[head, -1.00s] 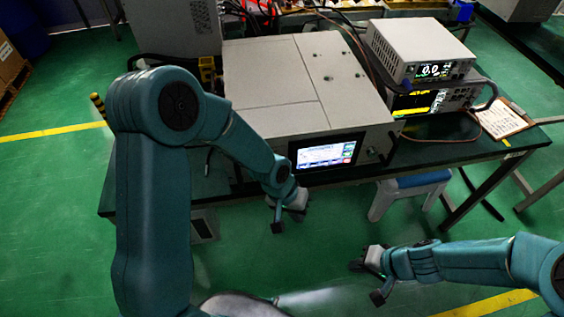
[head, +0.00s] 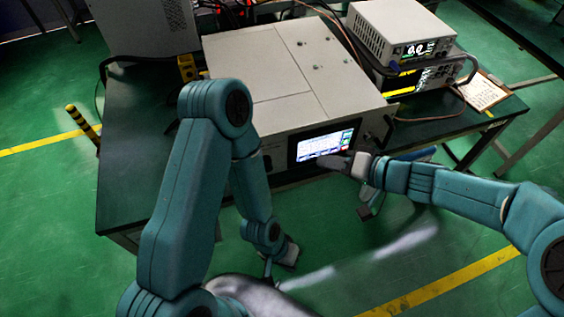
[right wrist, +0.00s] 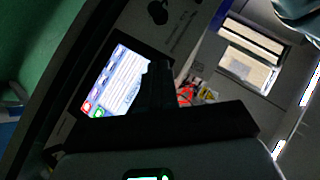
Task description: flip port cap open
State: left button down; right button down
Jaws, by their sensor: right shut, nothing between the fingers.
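The microwave generator (head: 285,85) is a large light-grey box on a dark green table, with a lit screen (head: 325,144) in its front panel. The screen also shows tilted in the right wrist view (right wrist: 118,82). My right gripper (head: 332,162) is at the front panel, by the screen's lower edge. It is shut and empty; its dark fingers (right wrist: 158,88) overlap the screen's right part in the wrist view. I cannot tell whether it touches the panel. I cannot make out the port cap clearly. My left gripper (head: 280,260) hangs low in front of the table; its jaws are unclear.
Two stacked instruments (head: 405,45) with lit displays stand right of the generator, with cables around them. A clipboard (head: 482,91) lies at the table's right end. A yellow-and-black post (head: 82,121) stands at left. The floor in front is open.

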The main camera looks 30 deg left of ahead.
jog(key=shift+a+f, duration=0.1)
jog(key=p, duration=0.3)
send_near(268, 168)
jog(key=w+a, duration=0.3)
jog(key=w, duration=0.1)
jog(key=shift+s+a+f, duration=0.35)
jog(key=shift+a+f, duration=0.15)
jog(key=shift+a, duration=0.05)
jog(key=shift+s+a+f, duration=0.35)
jog(key=shift+a+f, duration=0.2)
jog(key=shift+s+a+f, duration=0.25)
jog(key=shift+s+f, duration=0.05)
jog(key=shift+f, duration=0.1)
